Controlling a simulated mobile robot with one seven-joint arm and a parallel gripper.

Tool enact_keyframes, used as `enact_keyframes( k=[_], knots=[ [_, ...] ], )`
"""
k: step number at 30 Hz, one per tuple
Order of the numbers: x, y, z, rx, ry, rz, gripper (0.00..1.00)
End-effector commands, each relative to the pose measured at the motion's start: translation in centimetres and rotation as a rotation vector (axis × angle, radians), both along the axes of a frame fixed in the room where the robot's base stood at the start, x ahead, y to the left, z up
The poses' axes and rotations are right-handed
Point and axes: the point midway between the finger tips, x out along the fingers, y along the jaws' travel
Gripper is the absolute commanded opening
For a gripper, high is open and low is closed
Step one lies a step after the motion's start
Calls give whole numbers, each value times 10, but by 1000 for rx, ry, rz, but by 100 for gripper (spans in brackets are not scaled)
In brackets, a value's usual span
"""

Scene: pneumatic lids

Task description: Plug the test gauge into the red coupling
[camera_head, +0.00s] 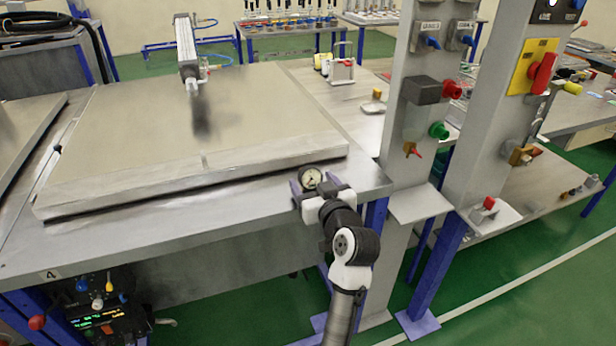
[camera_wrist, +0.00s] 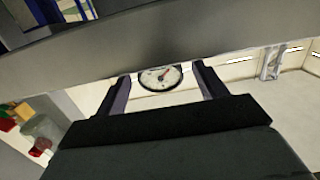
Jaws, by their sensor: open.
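The test gauge (camera_head: 310,178), a small round white dial with a dark rim, is at the front right edge of the bench. My gripper (camera_head: 311,184) is open there, with its fingers on either side of the gauge. In the wrist view the dial (camera_wrist: 160,77) shows between the two fingertips of my gripper (camera_wrist: 162,73), with the jaws apart. Whether a finger touches it, and what supports it, I cannot tell. The red coupling (camera_head: 452,89) sticks out from a dark box on the grey post to the right, above a green coupling (camera_head: 438,131).
A thick metal plate (camera_head: 230,110) covers much of the bench (camera_head: 210,195) left of my gripper. A second post (camera_head: 500,110) carries a red knob (camera_head: 541,72) on a yellow panel. A small ledge (camera_head: 420,202) juts from the nearer post. Green floor lies open at lower right.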

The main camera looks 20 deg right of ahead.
Motion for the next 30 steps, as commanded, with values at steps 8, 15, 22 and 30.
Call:
enact_keyframes(
  k=[8, 15, 22, 30],
  knots=[
    [0, 0, 0, 0, 0, 0, 50],
    [0, 0, 1, 0, -1, 0, 26],
    [0, 0, 11, -1, -1, 0, 26],
    [0, 0, 30, -1, -1, 0, 26]
  ],
)
